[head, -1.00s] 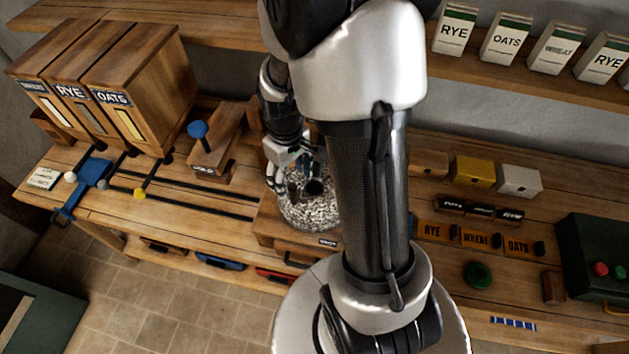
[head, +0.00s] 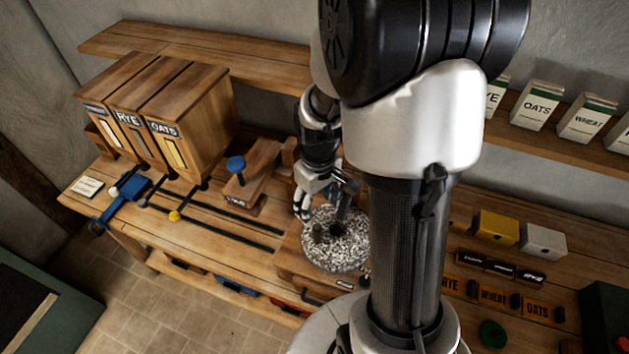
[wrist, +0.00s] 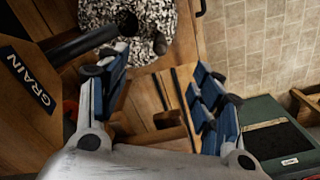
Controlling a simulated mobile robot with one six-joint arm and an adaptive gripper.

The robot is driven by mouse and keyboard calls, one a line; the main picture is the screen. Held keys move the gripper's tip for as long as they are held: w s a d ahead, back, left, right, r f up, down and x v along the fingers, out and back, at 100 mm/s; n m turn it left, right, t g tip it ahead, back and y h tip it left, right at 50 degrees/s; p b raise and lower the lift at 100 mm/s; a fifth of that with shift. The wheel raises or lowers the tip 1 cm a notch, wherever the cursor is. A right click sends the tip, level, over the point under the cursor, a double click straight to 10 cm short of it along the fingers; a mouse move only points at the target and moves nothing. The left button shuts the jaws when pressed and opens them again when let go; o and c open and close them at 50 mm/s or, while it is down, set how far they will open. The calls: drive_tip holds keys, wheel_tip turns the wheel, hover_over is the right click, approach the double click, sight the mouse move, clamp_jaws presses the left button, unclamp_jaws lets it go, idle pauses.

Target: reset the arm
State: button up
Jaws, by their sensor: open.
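My gripper (head: 325,198) is open and empty in the head view. It hangs just above the speckled round millstone (head: 345,252) on the bench; I cannot tell whether it touches the stone. In the wrist view the two blue-padded fingers of my gripper (wrist: 160,78) are spread wide, with bench wood and a dark slot between them. The millstone (wrist: 165,18) also shows at the top of the wrist view, beyond the left finger. My arm hides part of the bench in the head view.
Grain bins (head: 196,118) stand at the left, near a blue slider (head: 122,202) and a blue-knobbed wooden block (head: 255,180). A yellow box (head: 496,228) and a white box (head: 543,241) sit at the right. Bags (head: 535,108) line the shelf.

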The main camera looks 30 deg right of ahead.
drive_tip(key=s+a+m+t+b, duration=0.1)
drive_tip(key=s+a+t+b, duration=0.3)
drive_tip(key=s+a+b, duration=0.6)
drive_tip(key=s+b, duration=0.3)
drive_tip(key=b, duration=0.7)
drive_tip(key=shift+a+f+m+t+b, duration=0.3)
drive_tip(key=shift+a+f, duration=0.1)
drive_tip(key=shift+c, duration=0.4)
idle(0.5)
